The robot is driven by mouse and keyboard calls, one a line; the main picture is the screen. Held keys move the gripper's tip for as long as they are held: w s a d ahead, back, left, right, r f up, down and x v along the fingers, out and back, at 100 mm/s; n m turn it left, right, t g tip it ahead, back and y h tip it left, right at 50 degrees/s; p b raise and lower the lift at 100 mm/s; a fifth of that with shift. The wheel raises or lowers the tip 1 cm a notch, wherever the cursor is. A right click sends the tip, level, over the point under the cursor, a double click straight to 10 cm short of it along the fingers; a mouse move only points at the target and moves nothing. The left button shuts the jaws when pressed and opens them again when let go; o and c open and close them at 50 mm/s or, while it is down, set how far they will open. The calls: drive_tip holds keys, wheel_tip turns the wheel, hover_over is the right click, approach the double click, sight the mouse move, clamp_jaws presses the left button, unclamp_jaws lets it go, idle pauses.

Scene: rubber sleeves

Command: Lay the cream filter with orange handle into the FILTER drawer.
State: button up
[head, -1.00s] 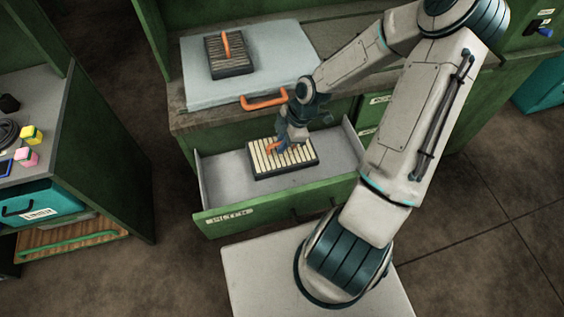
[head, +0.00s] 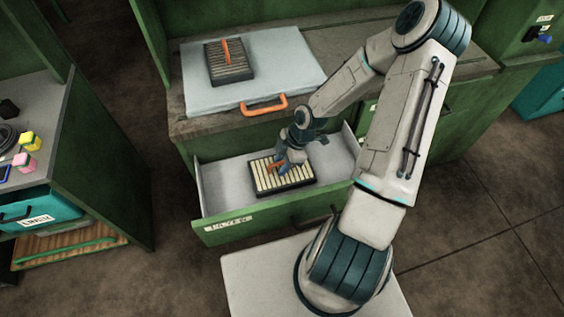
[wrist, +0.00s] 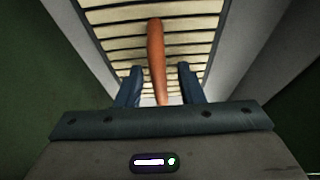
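The cream filter (head: 270,184), slatted in a dark frame, lies inside the pulled-out green drawer (head: 212,186), near its middle. Its orange handle (head: 275,165) also shows in the wrist view (wrist: 155,45). The drawer's front label is too blurred to read surely. My gripper (wrist: 158,78) is just over the filter, with one blue finger on each side of the handle. Gaps show between both fingers and the handle, so it is open. In the head view my gripper (head: 291,158) covers part of the filter's far edge.
A second, dark grey filter with orange handle (head: 228,62) lies on a pale tray (head: 285,73) on the counter above. A green cabinet (head: 95,165) stands at left. Drawer walls flank my gripper closely.

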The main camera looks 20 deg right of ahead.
drive_tip(key=p+v, duration=0.2)
drive_tip(key=v, duration=1)
drive_tip(key=s+a+r+m+t+h, duration=0.1)
drive_tip(key=s+a+r+m+h, duration=0.1)
drive_tip(key=s+r+m, duration=0.5)
drive_tip(key=s+a+r+m+t+h, duration=0.2)
drive_tip(key=s+r+m, duration=0.5)
drive_tip(key=r+m, duration=0.4)
wheel_tip(320, 180, up, 5)
drive_tip(key=shift+a+r, duration=0.1)
drive_tip(key=shift+a, duration=0.2)
drive_tip(key=shift+s, duration=0.1)
